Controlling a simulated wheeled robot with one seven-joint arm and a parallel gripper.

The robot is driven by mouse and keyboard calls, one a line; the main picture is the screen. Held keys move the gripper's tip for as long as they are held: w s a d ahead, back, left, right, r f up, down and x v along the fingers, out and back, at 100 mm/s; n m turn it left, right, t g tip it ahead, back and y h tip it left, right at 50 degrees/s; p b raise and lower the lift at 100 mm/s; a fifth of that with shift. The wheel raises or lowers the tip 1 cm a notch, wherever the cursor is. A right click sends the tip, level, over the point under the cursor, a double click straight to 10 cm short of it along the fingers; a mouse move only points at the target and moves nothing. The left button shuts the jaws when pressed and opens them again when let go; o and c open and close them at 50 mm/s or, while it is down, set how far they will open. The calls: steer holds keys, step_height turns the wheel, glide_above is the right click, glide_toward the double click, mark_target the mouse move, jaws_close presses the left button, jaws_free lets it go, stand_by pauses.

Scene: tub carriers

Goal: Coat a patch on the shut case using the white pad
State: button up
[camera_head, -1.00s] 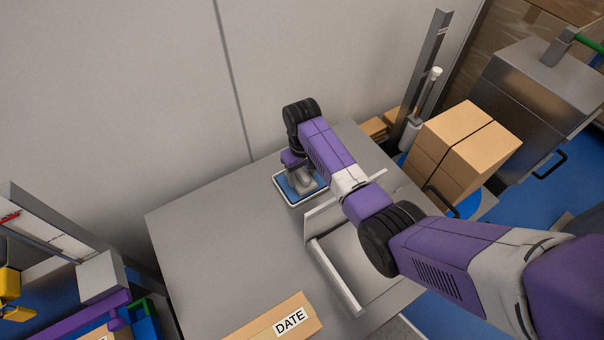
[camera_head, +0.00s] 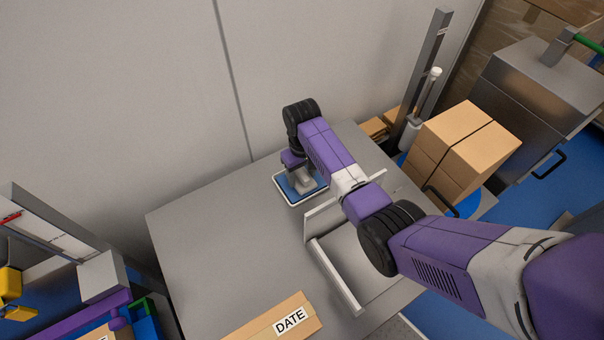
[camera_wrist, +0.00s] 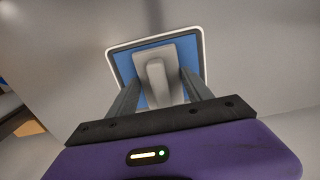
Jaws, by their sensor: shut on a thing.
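The pad (camera_wrist: 181,53) is a pale grey-white block with a raised grip, seen from above in the wrist view. It is over the blue surface of a shallow white-rimmed tray (camera_head: 289,204) at the table's back edge; whether it touches the blue cannot be told. My gripper (camera_wrist: 161,78) is shut on the pad's grip, one finger on each side. In the head view my gripper (camera_head: 299,180) points down over the tray. The shut case (camera_head: 262,325), a tan carton with a white DATE label, lies at the table's front edge, partly cut off.
A pale open-topped bin or stand (camera_head: 336,278) with raised walls stands on the grey table (camera_head: 215,240) under my arm. Stacked cartons (camera_head: 470,140) and a metal cabinet (camera_head: 545,85) are at the right. A wall closes the back.

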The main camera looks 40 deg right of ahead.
mark_target(302, 173)
step_height(302, 173, up, 7)
steer(key=p, duration=0.6)
stand_by(0.3)
steer(key=shift+r, duration=0.1)
stand_by(0.6)
step_height(302, 173, up, 13)
steer(key=shift+w, duration=0.2)
steer(key=shift+s+d+r, duration=0.1)
steer(key=shift+s+r, duration=0.1)
steer(key=shift+r, duration=0.2)
